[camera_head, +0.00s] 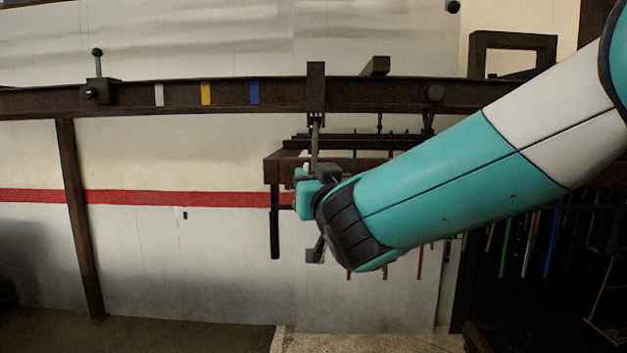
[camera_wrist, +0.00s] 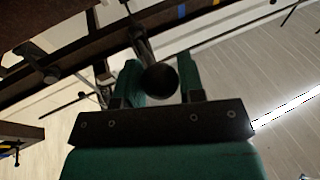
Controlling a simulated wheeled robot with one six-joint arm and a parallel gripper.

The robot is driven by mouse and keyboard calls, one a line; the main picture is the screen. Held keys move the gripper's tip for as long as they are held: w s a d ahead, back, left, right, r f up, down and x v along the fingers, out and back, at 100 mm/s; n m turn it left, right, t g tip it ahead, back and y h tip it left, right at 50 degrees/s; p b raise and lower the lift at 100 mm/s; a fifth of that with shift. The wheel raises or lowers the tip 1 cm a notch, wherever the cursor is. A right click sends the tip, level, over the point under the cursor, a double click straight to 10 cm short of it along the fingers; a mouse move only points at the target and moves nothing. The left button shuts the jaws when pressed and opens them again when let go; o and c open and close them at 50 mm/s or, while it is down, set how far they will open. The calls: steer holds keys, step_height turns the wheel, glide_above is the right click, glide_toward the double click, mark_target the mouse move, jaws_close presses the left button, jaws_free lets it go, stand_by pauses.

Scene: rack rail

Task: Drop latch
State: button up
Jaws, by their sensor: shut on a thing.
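A dark rail (camera_head: 370,92) runs across the head view. Near its left end sits a small block with an upright, ball-topped lever (camera_head: 98,66), which looks like the latch; the lever stands up. A carriage (camera_head: 316,88) sits on the rail right of the middle, with a grey bar (camera_head: 315,140) hanging down from it. My gripper (camera_head: 308,190) is below the carriage, at the lower part of this bar. In the wrist view, my gripper (camera_wrist: 161,82) has its teal fingers on either side of the dark, round-ended handle (camera_wrist: 160,81). My wrist partly hides the grip in the head view.
White, yellow (camera_head: 206,93) and blue tape marks lie on the rail between latch and carriage. A dark hanging rack (camera_head: 275,170) is below the rail behind my arm. A slanted post (camera_head: 78,210) supports the rail at left. The rail between carriage and latch looks clear.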

steer(key=shift+f, duration=0.1)
steer(key=w+f+b, duration=0.2)
steer(key=w+f, duration=0.2)
steer(key=w, duration=0.5)
steer(key=w+f+b, duration=0.3)
steer(key=w+f, duration=0.2)
steer(key=w, duration=0.4)
steer(key=shift+d+f, duration=0.3)
steer(key=shift+d, duration=0.1)
stand_by(0.8)
steer(key=o, duration=0.8)
steer(key=shift+w+d, duration=0.1)
steer(key=shift+o, duration=0.2)
steer(key=shift+f, duration=0.1)
